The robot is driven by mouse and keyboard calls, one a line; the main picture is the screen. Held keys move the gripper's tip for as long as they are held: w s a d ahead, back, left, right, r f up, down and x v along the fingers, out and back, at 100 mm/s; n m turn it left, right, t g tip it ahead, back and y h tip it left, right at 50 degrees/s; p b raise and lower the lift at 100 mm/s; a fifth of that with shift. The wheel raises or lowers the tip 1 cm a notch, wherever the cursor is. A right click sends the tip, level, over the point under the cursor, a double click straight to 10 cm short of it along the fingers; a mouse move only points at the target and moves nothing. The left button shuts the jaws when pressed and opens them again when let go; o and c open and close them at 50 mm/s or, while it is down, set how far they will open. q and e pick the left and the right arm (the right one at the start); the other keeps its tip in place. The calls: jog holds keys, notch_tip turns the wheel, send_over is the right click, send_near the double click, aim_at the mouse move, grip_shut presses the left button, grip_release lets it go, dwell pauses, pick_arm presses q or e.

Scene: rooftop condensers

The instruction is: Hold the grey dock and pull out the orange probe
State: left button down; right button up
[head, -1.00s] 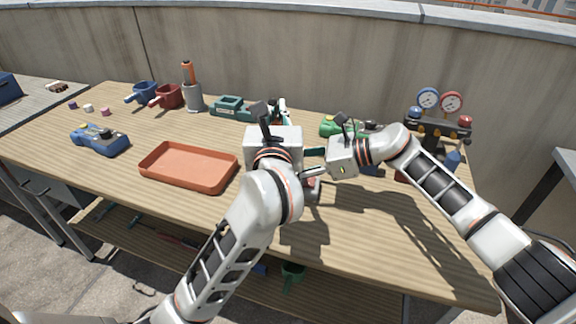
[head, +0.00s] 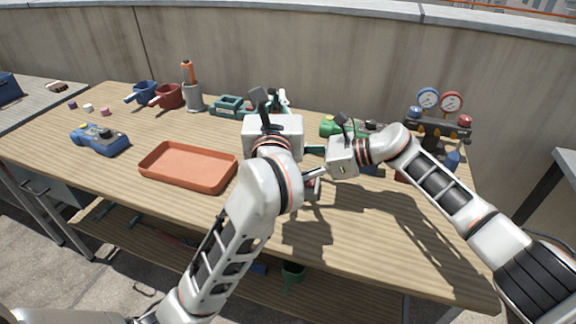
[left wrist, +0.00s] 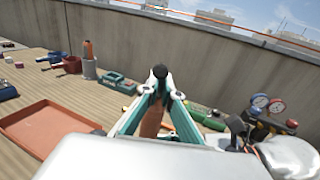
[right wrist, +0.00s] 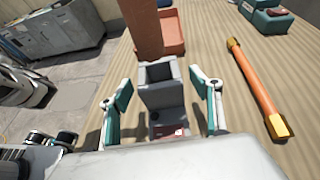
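The probe, rusty orange with a black top, is in my left gripper (head: 283,103). In the left wrist view the teal fingers (left wrist: 160,92) close around the probe (left wrist: 151,124). The right wrist view shows the grey dock (right wrist: 160,100), upright with a dark opening on top and a red label low down. The probe (right wrist: 146,28) stands over that opening; I cannot tell whether its lower end is still inside. My right gripper (right wrist: 162,95) has one finger on each side of the dock, with gaps visible. In the head view my arms largely hide both objects.
An orange rod with yellow ends (right wrist: 258,90) lies beside the dock. An empty orange tray (head: 187,168) lies to the left. A grey cup (head: 194,98) holding an orange handle stands at the back. Gauges (head: 440,102) stand back right. The table's front right is clear.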

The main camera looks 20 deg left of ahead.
jog(key=o, duration=0.5)
jog(key=shift+c, duration=0.2)
pick_arm(q)
jog(key=shift+r, duration=0.1)
jog(key=shift+s+r+p, duration=0.2)
jog(key=shift+r+p, duration=0.3)
jog(key=shift+r, duration=0.75)
pick_arm(e)
jog(key=v, duration=0.8)
jog(key=shift+d+r, duration=0.2)
jog(key=shift+d, duration=0.3)
